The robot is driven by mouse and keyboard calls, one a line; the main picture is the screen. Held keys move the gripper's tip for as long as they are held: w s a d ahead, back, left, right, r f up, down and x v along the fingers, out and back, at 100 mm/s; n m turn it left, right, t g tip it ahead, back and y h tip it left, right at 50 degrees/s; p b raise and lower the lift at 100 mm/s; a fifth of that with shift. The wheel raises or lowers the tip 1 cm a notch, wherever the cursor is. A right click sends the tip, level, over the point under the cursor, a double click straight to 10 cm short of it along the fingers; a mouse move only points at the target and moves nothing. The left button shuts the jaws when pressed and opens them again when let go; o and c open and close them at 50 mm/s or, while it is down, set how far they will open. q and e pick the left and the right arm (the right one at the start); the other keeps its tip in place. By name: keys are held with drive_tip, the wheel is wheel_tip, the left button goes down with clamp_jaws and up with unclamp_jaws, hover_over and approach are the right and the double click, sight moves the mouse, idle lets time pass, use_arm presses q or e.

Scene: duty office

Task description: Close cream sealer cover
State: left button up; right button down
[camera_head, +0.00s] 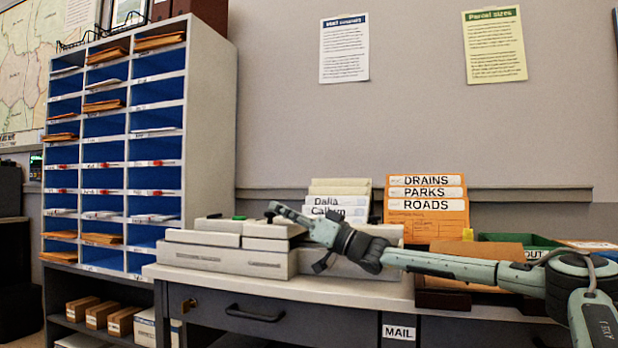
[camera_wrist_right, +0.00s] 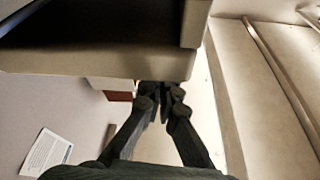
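A long cream machine that I take for the sealer (camera_head: 225,262) stands on the desk, with raised cream blocks on top and a small green spot. Which part is its cover, and how it stands, I cannot tell. A cream panel edge (camera_wrist_right: 100,62) with a dark hollow lies just beyond the fingertips; contact is unclear. My left gripper is not in view.
A pigeonhole cabinet (camera_head: 210,130) with blue slots stands at left. Orange folders (camera_head: 428,225), cream files (camera_head: 338,205) and a green tray (camera_head: 520,240) are at the back of the desk. The desk's front edge has a drawer (camera_head: 255,315).

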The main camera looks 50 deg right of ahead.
drive_tip(key=shift+f, duration=0.3)
drive_tip(key=r, duration=0.4)
drive_tip(key=shift+s+r, duration=0.2)
drive_tip(key=shift+s, duration=0.05)
drive_tip(key=shift+b+v, duration=0.3)
drive_tip(key=shift+v, duration=0.6)
drive_tip(key=d+b+v, duration=0.1)
drive_tip(key=b+v, duration=0.1)
drive_tip(key=v, duration=0.6)
drive_tip(key=shift+w, duration=0.2)
drive_tip(key=shift+s+a, duration=0.1)
drive_tip(key=shift+a, duration=0.1)
